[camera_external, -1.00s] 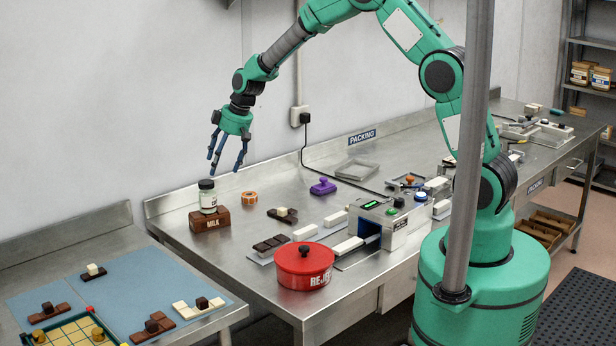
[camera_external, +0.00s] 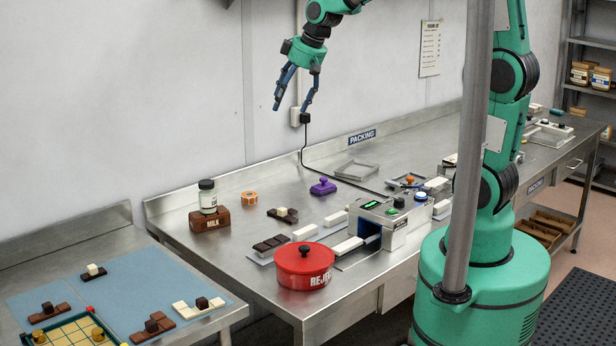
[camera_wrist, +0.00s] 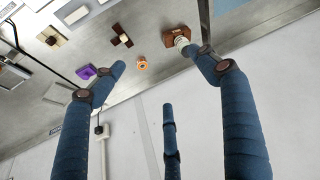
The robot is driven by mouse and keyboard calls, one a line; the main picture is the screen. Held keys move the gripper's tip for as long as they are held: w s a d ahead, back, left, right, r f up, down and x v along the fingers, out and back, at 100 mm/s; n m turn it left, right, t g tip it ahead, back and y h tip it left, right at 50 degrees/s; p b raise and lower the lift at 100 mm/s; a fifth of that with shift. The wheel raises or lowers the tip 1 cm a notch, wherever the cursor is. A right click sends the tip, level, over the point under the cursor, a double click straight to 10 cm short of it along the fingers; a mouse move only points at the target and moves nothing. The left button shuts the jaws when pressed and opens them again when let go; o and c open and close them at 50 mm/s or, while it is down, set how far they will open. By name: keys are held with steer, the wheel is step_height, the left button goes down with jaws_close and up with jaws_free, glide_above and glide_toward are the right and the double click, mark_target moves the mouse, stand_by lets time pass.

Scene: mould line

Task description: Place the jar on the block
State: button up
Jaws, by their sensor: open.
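My gripper (camera_external: 290,108) is open and empty, high above the back of the bench, up and to the right of the jar. Its blue fingers also show spread apart in the wrist view (camera_wrist: 165,85), touching nothing.
A red REJECT pot (camera_external: 304,270) stands at the front edge. A black cable (camera_external: 304,150) hangs on the wall behind.

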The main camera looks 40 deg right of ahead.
steer(key=s+d+r+m, duration=0.1)
steer(key=s+d, duration=0.1)
steer(key=s, duration=0.8)
steer(key=s+d+r+m+h, duration=0.1)
steer(key=s+d, duration=0.2)
steer(key=s, duration=0.7)
steer(key=s+d+r+m+t, duration=0.1)
steer(key=s+d, duration=0.2)
steer(key=s, duration=0.7)
steer(key=shift+s+d+r+m+h, duration=0.15)
steer(key=shift+s+r+m+h, duration=0.15)
steer(key=shift+s, duration=0.1)
steer(key=shift+f, duration=0.15)
step_height(320, 180, down, 8)
steer(key=b, duration=0.8)
